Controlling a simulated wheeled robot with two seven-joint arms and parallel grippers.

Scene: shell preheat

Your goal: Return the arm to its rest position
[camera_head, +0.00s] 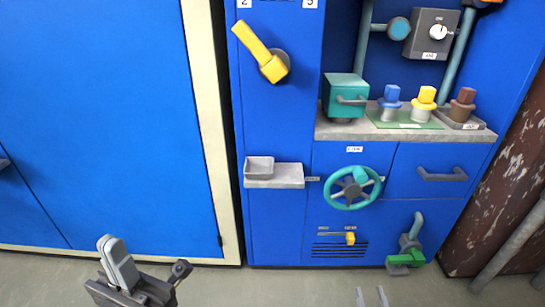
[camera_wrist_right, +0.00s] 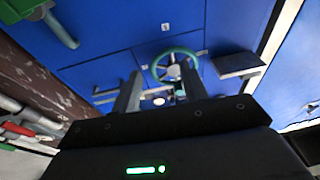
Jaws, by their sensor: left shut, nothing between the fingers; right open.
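My left gripper (camera_head: 118,262) is at the lower left of the head view, in front of the blue wall and floor. Its light grey fingers are shut and empty, pointing up. My right gripper (camera_head: 372,298) shows only its two fingertips at the bottom edge of the head view. In the right wrist view its dark fingers (camera_wrist_right: 158,92) stand apart with nothing held between them. The teal handwheel (camera_head: 353,188) on the blue cabinet is well beyond the right gripper; it also shows in the right wrist view (camera_wrist_right: 174,66), behind the fingers.
The blue cabinet (camera_head: 275,130) carries a yellow lever (camera_head: 258,50), a small grey shelf (camera_head: 275,182), a yellow slider (camera_head: 350,238) and a green-handled valve (camera_head: 405,259). A counter (camera_head: 345,131) holds a teal box and coloured plugs. Pipes and a rusty panel (camera_head: 505,190) stand at right.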

